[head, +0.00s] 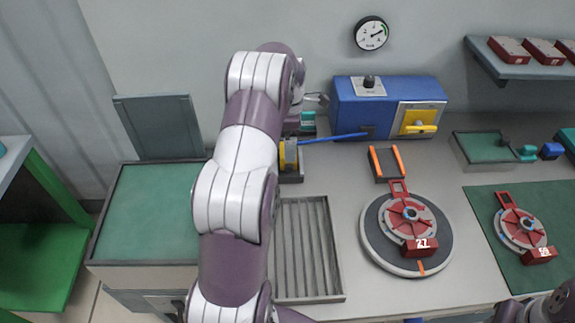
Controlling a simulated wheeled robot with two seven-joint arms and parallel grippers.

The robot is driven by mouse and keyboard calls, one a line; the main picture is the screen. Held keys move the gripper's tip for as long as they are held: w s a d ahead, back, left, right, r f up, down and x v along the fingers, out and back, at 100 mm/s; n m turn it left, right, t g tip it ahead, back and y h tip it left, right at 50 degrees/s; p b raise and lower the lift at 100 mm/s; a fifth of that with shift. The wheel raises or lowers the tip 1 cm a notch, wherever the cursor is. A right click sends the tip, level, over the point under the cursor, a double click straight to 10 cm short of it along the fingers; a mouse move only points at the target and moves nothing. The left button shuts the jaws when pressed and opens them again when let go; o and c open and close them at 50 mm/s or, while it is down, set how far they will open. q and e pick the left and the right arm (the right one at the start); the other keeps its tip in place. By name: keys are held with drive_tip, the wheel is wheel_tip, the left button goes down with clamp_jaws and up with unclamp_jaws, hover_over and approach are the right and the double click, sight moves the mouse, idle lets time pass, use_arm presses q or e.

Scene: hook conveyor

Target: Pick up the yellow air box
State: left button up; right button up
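A yellow box-like part (288,155), which looks like the yellow air box, sits in a dark holder at the back of the workbench. Its left side is hidden behind my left arm. A blue bar or hose runs from beside it toward the blue machine (358,105). My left arm reaches up across the picture and bends down near the yellow part.
A round turntable (377,247) holds a red part marked 27 (408,217). Another red part (521,222) lies on a green mat (555,205) at right. A ribbed tray (306,250) lies beside my arm. A wall shelf (530,72) holds red boxes. The green-topped cabinet (150,215) is clear.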

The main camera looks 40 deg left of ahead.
use_arm(q)
drive_tip(key=shift+w+f, duration=0.15)
drive_tip(key=shift+f, duration=0.8)
wheel_tip(320, 180, down, 4)
drive_tip(key=shift+f+p, duration=0.1)
drive_tip(key=shift+p, duration=0.9)
drive_tip(key=shift+f, duration=0.3)
drive_tip(key=c, duration=0.8)
drive_tip(key=shift+r, duration=0.1)
